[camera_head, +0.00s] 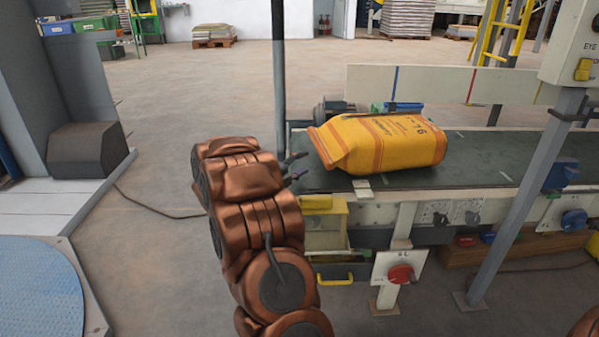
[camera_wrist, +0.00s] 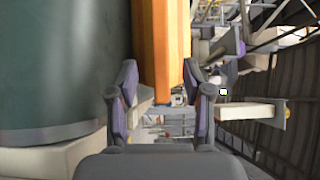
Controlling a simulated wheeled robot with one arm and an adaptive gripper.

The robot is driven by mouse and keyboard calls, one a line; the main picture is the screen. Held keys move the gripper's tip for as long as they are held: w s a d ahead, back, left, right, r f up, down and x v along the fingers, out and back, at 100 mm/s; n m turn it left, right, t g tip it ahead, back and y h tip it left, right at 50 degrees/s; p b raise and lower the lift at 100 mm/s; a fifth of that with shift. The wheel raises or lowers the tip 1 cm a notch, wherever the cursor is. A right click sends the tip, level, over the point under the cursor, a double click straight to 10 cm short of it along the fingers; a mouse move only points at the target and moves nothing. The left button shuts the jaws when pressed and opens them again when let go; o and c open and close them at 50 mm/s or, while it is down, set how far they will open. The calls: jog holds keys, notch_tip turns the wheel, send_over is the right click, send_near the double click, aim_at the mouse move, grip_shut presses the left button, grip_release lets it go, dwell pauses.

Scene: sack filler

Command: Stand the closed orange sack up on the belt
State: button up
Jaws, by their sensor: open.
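The orange sack (camera_head: 385,143) lies on its side on the dark green belt (camera_head: 480,160), near the belt's left end. Its folded end points left, towards my gripper (camera_head: 293,167). My gripper is open, at the left end of the belt, with the fingers beside the sack's left end. In the wrist view my gripper (camera_wrist: 162,100) has its two fingers apart, and the orange sack (camera_wrist: 160,45) shows ahead between them. The belt (camera_wrist: 50,70) fills the left of that view. I cannot tell whether a finger touches the sack.
A pale guard rail (camera_head: 430,84) runs behind the belt. A dark post (camera_head: 279,70) stands behind the belt's left end. A slanted grey post (camera_head: 525,195) stands in front on the right. A red knob (camera_head: 400,274) sits below the belt. The floor on the left is open.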

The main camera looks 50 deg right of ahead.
aim_at(320, 154)
jog(key=shift+s+d+r+p, duration=0.1)
jog(key=shift+s+d+p, duration=0.1)
jog(key=shift+d, duration=0.75)
jog(key=shift+s+d+f+p, duration=0.15)
jog(key=shift+d+p, duration=0.1)
jog(key=shift+d, duration=0.75)
jog(key=shift+s+d+r+p, duration=0.15)
jog(key=shift+d+p, duration=0.05)
jog(key=shift+d, duration=0.75)
jog(key=shift+s+d, duration=0.15)
jog(key=shift+d, duration=1)
jog(key=shift+s+d, duration=0.1)
jog(key=shift+d, duration=1.05)
grip_shut()
